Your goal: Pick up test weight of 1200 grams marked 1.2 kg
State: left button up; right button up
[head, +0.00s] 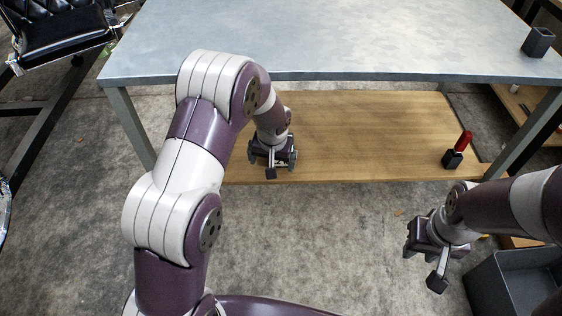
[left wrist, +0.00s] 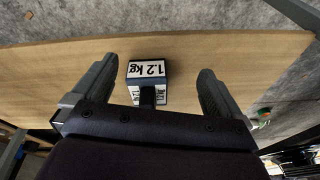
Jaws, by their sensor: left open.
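The test weight (left wrist: 148,72) is a small dark blue block with white labels, and the one on top reads 1.2 kg upside down. It rests on the wooden lower shelf (head: 360,125), which also fills much of the left wrist view (left wrist: 235,60). My left gripper (left wrist: 155,88) is open, with one finger on each side of the weight and visible gaps. In the head view the left gripper (head: 272,158) is over the shelf below the tabletop and hides the weight. My right gripper (head: 425,255) hangs over the floor at lower right, and its jaw opening is unclear.
The grey metal tabletop (head: 340,40) overhangs the shelf, with a dark cup (head: 538,41) on it. A red item with a dark block (head: 452,160) stands at the shelf's right end. A grey bin (head: 485,290) is at lower right. A black chair (head: 60,30) is at upper left.

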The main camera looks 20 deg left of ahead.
pick_arm(q)
jog(key=w, duration=0.3)
jog(key=w+f+n+t, duration=0.1)
jog(key=w, duration=0.2)
jog(key=w+n+t, duration=0.1)
jog(key=w, duration=0.2)
jog(key=shift+w+d+f+b, duration=0.1)
jog(key=shift+w+f+b, duration=0.05)
jog(key=shift+f+b, duration=0.25)
jog(key=shift+n, duration=0.3)
jog(key=b+x, duration=0.1)
jog(key=x, duration=0.1)
jog(key=b+x, duration=0.2)
jog(key=w+b+x, duration=0.1)
jog(key=x, duration=0.2)
jog(key=shift+w+a+r+b, duration=0.1)
jog(key=shift+a+r+b, duration=0.2)
jog(key=shift+r, duration=0.2)
jog(key=c, duration=1.4)
jog(key=shift+r, duration=0.1)
jog(key=c, duration=0.4)
